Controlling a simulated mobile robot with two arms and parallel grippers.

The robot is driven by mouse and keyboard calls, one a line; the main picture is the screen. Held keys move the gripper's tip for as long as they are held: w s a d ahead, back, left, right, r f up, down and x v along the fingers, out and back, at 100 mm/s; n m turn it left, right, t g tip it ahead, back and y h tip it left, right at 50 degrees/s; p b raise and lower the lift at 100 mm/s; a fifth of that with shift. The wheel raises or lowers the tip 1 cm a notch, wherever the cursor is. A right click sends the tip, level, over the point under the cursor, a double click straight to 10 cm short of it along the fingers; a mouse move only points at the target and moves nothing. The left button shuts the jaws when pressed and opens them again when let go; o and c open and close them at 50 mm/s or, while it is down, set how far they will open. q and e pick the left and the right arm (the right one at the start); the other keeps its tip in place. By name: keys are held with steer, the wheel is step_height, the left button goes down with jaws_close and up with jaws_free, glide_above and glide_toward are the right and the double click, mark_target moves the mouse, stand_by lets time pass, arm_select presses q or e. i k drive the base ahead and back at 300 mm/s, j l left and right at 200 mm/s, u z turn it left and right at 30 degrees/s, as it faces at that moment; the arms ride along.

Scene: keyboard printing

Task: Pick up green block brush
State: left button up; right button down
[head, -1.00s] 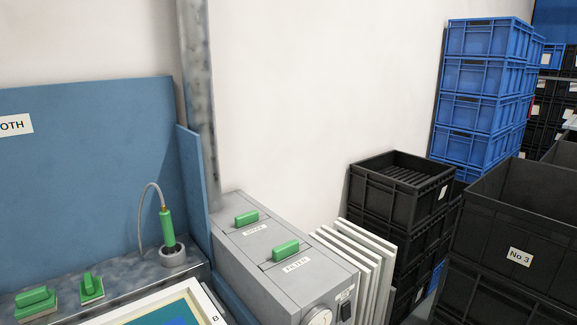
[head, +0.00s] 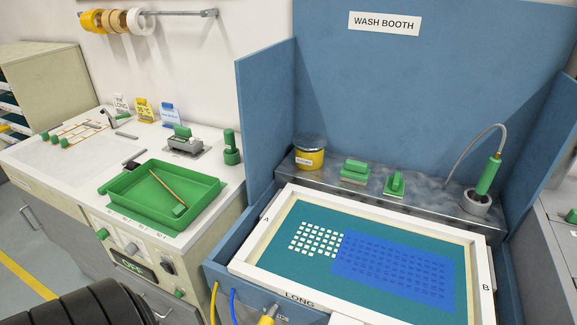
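A green block brush (head: 354,170) with a pale underside sits on the grey metal ledge at the back of the wash booth (head: 350,90), left of centre on that ledge. A second, smaller green-handled tool (head: 395,184) stands just to its right on the same ledge. Neither of my grippers shows in the head view.
A white-framed screen (head: 375,205) with a blue area fills the booth in front of the ledge. A yellow-bodied jar (head: 309,153) stands left of the brush. A green-handled hose tool (head: 489,175) stands right, in a round holder. A green tray (head: 165,195) lies on the left counter.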

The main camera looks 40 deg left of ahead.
mark_target(353, 171)
steer(key=k+u, duration=0.1)
steer(key=u, duration=0.8)
